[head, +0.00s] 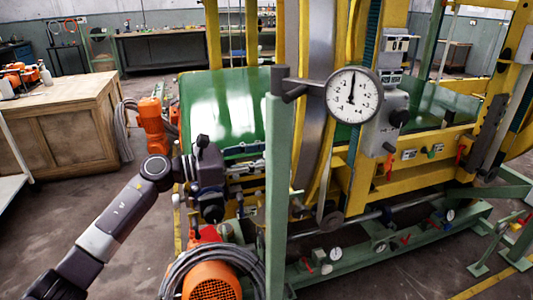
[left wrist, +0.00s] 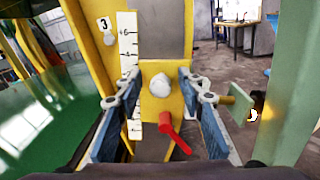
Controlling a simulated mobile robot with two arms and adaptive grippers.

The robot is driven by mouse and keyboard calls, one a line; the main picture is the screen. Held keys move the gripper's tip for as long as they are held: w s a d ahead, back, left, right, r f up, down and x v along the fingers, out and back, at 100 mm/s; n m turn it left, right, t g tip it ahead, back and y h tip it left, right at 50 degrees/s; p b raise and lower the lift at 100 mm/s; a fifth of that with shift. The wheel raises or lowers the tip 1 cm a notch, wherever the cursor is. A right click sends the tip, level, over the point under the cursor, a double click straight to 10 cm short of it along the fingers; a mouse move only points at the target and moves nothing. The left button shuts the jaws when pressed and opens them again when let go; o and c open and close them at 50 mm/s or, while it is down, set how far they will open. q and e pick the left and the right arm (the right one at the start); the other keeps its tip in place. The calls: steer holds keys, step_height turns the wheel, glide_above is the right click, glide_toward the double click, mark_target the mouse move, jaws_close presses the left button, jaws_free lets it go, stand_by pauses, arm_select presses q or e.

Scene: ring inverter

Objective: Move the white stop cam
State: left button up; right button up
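A white rounded knob, which looks like the stop cam (left wrist: 160,85), sits on a yellow plate in the left wrist view. A red lever (left wrist: 174,134) hangs just below it. My left gripper (left wrist: 157,92) is open, with one blue-padded finger on each side of the knob and clear gaps between. The fingers point toward the plate; I cannot tell the exact depth. In the head view my left gripper (head: 247,168) is beside the green post, and I cannot make out this knob there. My right gripper is in neither view.
A green upright post (head: 277,190) carries a dial gauge (head: 353,95). The post (left wrist: 289,120) stands close on the right in the left wrist view, with a small green block (left wrist: 236,103) near the right finger. A white scale (left wrist: 127,45) is at left. An orange motor (head: 211,281) sits low in front.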

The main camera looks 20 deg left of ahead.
arm_select(q)
steer(key=v, duration=1.1)
steer(key=shift+s+a, duration=0.2)
steer(key=shift+a, duration=0.1)
